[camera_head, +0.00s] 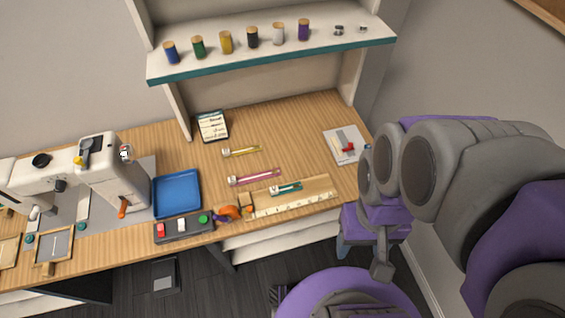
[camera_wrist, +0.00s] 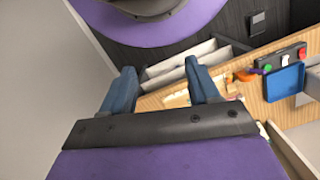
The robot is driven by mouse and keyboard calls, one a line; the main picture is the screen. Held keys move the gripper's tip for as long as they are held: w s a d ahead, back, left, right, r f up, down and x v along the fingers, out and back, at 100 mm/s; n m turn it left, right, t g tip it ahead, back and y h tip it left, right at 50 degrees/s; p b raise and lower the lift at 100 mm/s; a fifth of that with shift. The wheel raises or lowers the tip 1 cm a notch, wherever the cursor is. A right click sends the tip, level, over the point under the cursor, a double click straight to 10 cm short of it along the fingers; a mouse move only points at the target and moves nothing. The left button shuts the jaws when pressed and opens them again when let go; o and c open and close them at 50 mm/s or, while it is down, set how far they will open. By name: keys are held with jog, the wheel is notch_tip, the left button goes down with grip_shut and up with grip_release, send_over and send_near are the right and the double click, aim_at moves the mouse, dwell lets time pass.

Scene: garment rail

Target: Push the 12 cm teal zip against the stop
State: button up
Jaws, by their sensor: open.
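The teal zip (camera_head: 286,188) lies on a pale wooden board (camera_head: 318,187) near the table's front edge. It is short, with a light end piece at its left. A ruler strip runs along the board's front, and small orange parts (camera_head: 248,210) stand at its left end. I cannot tell which part is the stop. My gripper (camera_wrist: 161,85) is open and empty, its two blue fingers well apart in the wrist view. In the head view my gripper (camera_head: 344,246) hangs off the table's front right corner, apart from the zip. The zip is not clearly visible in the wrist view.
A pink zip (camera_head: 254,177) and a yellow zip (camera_head: 242,151) lie behind the board. A blue tray (camera_head: 177,193), a button box (camera_head: 184,228) and a sewing machine (camera_head: 113,172) are left. A white pad (camera_head: 346,146) lies back right. A shelf (camera_head: 270,58) with spools overhangs the back.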

aim_at(285, 187)
jog(key=shift+c, duration=0.3)
